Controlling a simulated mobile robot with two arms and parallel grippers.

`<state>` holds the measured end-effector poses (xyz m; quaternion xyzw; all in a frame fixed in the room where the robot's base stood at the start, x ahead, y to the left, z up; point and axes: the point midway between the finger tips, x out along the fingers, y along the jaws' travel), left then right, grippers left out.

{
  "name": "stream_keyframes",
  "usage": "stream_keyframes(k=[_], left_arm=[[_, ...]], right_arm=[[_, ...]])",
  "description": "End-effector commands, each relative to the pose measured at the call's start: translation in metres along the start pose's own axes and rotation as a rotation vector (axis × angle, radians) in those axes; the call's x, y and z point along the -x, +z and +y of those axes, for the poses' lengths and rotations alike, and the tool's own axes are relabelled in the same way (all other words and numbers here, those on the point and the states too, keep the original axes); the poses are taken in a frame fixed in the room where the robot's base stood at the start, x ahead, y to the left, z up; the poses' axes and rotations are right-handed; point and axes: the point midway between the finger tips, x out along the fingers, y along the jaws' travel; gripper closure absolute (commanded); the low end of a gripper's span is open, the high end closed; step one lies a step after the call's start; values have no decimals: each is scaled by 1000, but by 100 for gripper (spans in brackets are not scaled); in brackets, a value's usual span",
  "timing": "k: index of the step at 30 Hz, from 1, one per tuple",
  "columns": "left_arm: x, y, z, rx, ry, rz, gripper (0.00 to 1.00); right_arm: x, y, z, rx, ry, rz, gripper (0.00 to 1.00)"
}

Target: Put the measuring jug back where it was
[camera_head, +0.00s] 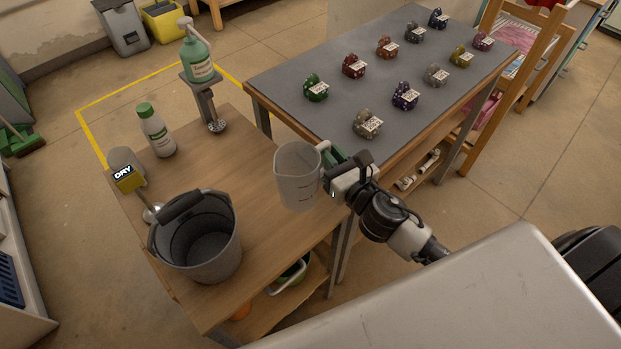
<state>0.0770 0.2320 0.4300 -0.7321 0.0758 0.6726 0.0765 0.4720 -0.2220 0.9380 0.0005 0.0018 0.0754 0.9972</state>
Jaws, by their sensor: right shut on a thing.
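My left gripper is not in view.
A grey bucket (204,245), a white bottle with green cap (157,132), a DRY sign (126,176) and a green pump bottle (197,60) on a stand are left of the jug. A grey-topped table (290,72) with several small labelled items stands behind.

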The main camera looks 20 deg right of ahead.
Motion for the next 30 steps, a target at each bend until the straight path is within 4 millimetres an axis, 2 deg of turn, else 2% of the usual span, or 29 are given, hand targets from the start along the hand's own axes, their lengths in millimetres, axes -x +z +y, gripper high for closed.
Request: stream_keyframes(k=[3, 9, 17, 30], left_arm=[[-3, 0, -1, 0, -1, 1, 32], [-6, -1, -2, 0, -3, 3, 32], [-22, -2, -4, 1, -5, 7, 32], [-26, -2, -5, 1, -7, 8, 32]], right_arm=[[-10, -15, 20, -4, -3, 0, 100], [-16, -25, 34, 0, -1, 0, 100], [-16, -62, 34, -2, -3, 2, 100], [-16, -68, 34, 1, -1, 0, 100]])
